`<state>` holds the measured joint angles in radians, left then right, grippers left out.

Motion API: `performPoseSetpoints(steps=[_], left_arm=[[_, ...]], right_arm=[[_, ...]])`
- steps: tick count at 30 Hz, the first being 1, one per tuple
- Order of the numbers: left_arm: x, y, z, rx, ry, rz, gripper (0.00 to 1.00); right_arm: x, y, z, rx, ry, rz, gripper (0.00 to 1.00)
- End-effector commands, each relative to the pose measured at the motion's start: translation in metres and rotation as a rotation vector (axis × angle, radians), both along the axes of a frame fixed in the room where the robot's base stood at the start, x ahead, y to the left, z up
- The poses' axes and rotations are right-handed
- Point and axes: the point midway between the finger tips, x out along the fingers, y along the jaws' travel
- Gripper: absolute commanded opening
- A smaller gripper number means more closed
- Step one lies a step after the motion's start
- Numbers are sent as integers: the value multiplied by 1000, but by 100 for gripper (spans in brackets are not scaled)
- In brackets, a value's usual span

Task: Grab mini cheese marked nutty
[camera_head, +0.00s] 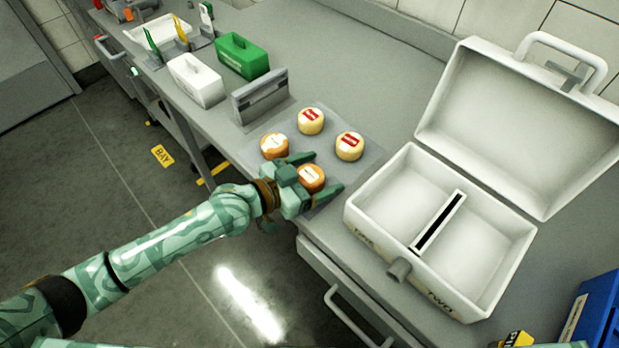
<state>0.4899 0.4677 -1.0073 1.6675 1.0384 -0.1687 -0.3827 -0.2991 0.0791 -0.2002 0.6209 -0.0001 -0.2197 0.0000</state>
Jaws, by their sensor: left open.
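Several mini cheese wheels stand on a grey mat (371,165) on the counter. Two are pale with red labels: one at the back (311,121) and one at the right (349,146). Two are orange-brown with whitish labels: one at the left (274,146) and one at the front (311,178). The label words are too small to read. My left gripper (328,173) is open, with its fingers on either side of the front orange-brown cheese. I cannot tell whether the fingers touch it. My right gripper is not in view.
An open white two-compartment case (515,232) with its lid raised stands to the right. A grey upright holder (260,97) stands behind the mat. A white box (195,82) and a green box (242,57) are farther back. A blue bin (598,318) is at lower right.

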Motion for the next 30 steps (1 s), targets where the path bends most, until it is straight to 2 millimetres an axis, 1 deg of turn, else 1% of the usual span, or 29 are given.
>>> performPoseSetpoints(steps=[4, 5, 6, 8, 9, 10, 18, 22, 25, 28, 30], left_arm=[[0, 0, 0, 0, 0, 0, 80], [0, 0, 1, 0, 0, 0, 77], [0, 0, 1, 0, 0, 0, 66], [0, 0, 0, 0, 0, 0, 49], [0, 0, 0, 0, 0, 0, 38], [0, 0, 0, 0, 0, 0, 30], [0, 0, 1, -1, -1, 0, 29], [0, 0, 8, -2, -1, 0, 29], [0, 0, 20, -1, -3, 0, 29], [-1, 0, 41, -2, -4, 0, 29], [-16, 1, 57, -4, -1, -1, 29]], right_arm=[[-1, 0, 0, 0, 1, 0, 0], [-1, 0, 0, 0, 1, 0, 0], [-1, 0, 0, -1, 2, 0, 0], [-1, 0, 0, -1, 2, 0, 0], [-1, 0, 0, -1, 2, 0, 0], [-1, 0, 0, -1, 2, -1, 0], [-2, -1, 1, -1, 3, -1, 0], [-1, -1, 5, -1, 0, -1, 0], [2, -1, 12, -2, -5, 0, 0], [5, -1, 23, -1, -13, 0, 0], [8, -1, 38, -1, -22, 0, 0]])
